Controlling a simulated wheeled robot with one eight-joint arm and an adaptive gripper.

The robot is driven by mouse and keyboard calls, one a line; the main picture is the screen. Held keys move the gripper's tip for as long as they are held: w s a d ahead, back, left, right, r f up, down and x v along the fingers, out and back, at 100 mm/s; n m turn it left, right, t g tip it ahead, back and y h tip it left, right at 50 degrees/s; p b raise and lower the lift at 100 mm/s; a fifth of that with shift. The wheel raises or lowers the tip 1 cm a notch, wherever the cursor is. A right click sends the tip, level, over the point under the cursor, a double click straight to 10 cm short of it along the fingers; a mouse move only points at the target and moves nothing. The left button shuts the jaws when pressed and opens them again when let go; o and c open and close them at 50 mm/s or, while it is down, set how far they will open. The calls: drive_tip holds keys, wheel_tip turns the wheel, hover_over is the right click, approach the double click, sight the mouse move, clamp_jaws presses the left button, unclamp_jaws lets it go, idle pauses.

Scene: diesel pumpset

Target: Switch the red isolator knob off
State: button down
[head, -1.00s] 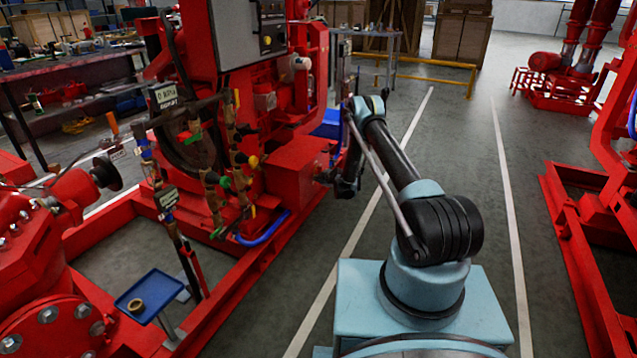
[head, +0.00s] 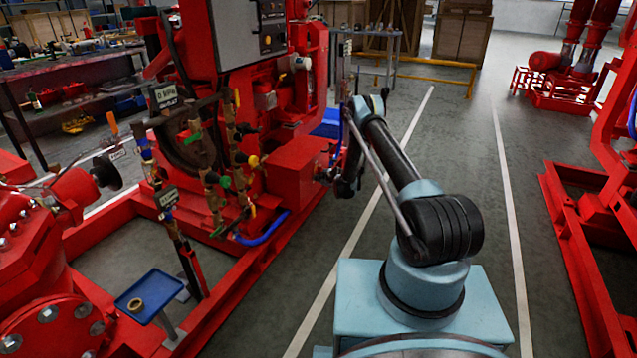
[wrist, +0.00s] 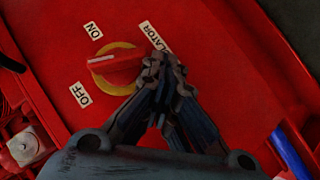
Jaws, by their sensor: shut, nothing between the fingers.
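The red isolator knob (wrist: 118,68) sits on a yellow round plate (wrist: 122,87) on a red panel in the wrist view. Its white mark points left, between the ON label (wrist: 93,31) and the OFF label (wrist: 80,94). My gripper (wrist: 164,68) is shut and empty, its fingertips at the knob's right end. They look close to or against it; contact is unclear. The fingers cover part of the plate and of the ISOLATOR label (wrist: 155,38). In the head view my gripper (head: 324,177) is beside the red box (head: 298,165); the knob is hidden there.
The red engine frame (head: 238,290) with pipes and valves stands left of my arm. A blue tray (head: 150,295) on a post holds a ring. Open floor with white lines lies right of my arm, up to another red frame (head: 575,240).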

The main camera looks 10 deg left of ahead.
drive_tip(key=shift+r, duration=0.15)
drive_tip(key=shift+r, duration=0.65)
